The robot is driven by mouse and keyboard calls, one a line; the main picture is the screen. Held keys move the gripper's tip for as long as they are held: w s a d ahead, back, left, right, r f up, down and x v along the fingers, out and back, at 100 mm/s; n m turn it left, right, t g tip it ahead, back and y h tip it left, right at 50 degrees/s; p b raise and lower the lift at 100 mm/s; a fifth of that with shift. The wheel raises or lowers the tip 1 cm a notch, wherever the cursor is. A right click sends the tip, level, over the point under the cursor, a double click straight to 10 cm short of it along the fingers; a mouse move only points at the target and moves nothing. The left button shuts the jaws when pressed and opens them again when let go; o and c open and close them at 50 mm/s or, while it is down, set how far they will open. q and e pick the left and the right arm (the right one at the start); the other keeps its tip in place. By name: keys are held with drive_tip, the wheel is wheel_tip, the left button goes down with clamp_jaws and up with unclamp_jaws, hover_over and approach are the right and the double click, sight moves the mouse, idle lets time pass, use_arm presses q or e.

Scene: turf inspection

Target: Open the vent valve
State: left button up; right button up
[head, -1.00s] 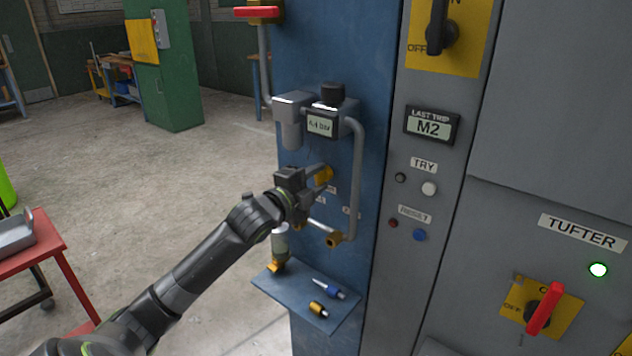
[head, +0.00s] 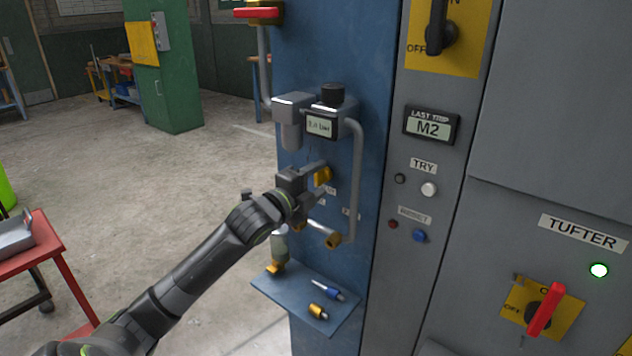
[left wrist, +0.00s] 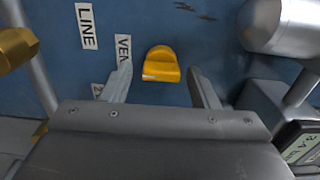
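The vent valve is a small yellow knob (head: 322,176) on the blue panel (head: 300,60). In the left wrist view the yellow knob (left wrist: 161,64) sits beside a white label reading "VEN", partly covered by a finger. My left gripper (head: 322,179) is open at the panel, one finger on each side of the knob. In the left wrist view the fingers of my left gripper (left wrist: 160,84) stand apart from the knob, with gaps on both sides. My right gripper is not in view.
A pressure display (head: 319,125) sits above the knob, with a grey pipe (head: 357,180) to its right. A red-handled valve (head: 257,13) is at top left. A grey cabinet (head: 560,120) stands right.

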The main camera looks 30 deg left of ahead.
use_arm(q)
drive_tip(key=shift+s, duration=0.1)
drive_tip(key=s+a+p, duration=0.1)
drive_tip(key=s+p, duration=0.3)
drive_tip(key=s, duration=1.3)
drive_tip(key=shift+a, duration=0.2)
idle(0.5)
